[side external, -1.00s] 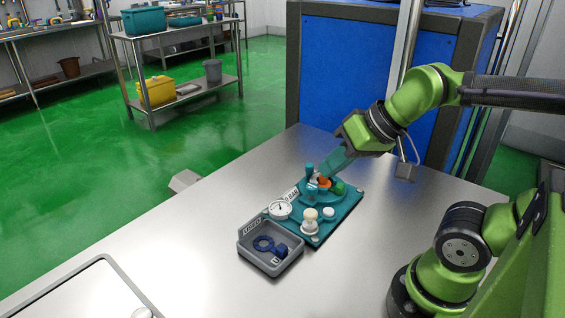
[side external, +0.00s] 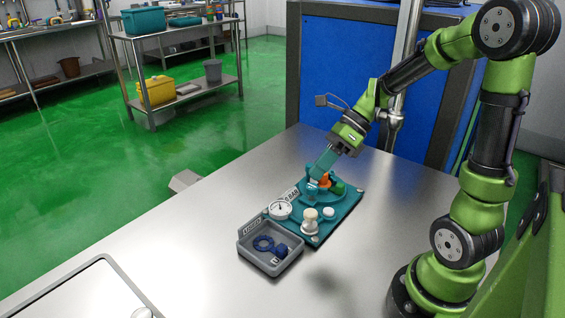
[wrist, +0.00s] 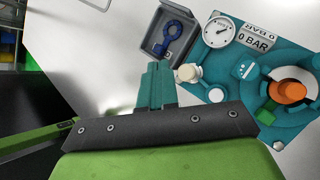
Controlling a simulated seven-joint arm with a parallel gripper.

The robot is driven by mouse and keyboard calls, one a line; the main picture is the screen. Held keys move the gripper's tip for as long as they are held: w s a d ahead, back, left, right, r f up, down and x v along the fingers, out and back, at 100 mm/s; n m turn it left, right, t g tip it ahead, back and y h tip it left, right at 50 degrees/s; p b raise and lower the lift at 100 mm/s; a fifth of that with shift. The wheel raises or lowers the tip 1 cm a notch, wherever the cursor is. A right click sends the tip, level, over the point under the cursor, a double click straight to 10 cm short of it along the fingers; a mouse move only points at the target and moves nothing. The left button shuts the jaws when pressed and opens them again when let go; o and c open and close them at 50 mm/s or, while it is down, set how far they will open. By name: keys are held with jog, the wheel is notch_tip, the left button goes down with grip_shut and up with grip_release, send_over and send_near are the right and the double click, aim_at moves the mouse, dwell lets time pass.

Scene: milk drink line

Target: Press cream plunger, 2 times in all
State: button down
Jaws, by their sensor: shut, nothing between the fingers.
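The cream plunger (side external: 310,215) stands upright on a white base at the front of the teal board (side external: 347,205). It also shows in the wrist view (wrist: 187,73), just right of my fingertips. My gripper (side external: 315,177) is shut and empty, its teal fingers pointing down. In the side view its tips overlap the back part of the board, behind the plunger. In the wrist view my gripper (wrist: 158,68) lies beside the plunger's head in the picture. I see no contact with the plunger; the height gap is hard to tell.
A dial gauge (side external: 280,209), a "0 BAR" sign (wrist: 254,39), a small white knob (side external: 329,211) and an orange part (wrist: 287,91) crowd the board. A grey tray (side external: 244,245) with blue parts stands in front. The steel table around is mostly clear.

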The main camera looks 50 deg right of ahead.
jog(key=m, duration=0.1)
jog(key=r+m, duration=0.1)
jog(key=shift+w+a+m+y, duration=0.2)
jog(key=shift+a+m+y, duration=0.1)
jog(key=shift+a, duration=0.05)
send_near(308, 212)
jog(key=shift+w+a+f, duration=0.35)
jog(key=shift+a+f, duration=0.1)
jog(key=shift+a, duration=0.4)
jog(key=shift+w+a+f, duration=0.35)
jog(key=shift+a+f, duration=0.05)
jog(key=shift+a, duration=0.45)
jog(key=shift+w+a+f, duration=0.35)
jog(key=shift+a+f, duration=0.1)
jog(key=shift+a, duration=0.4)
jog(key=shift+f, duration=0.1)
jog(key=shift+f, duration=0.3)
jog(key=shift+f, duration=1.1)
dwell(0.9)
dwell(0.4)
jog(key=shift+r, duration=1.55)
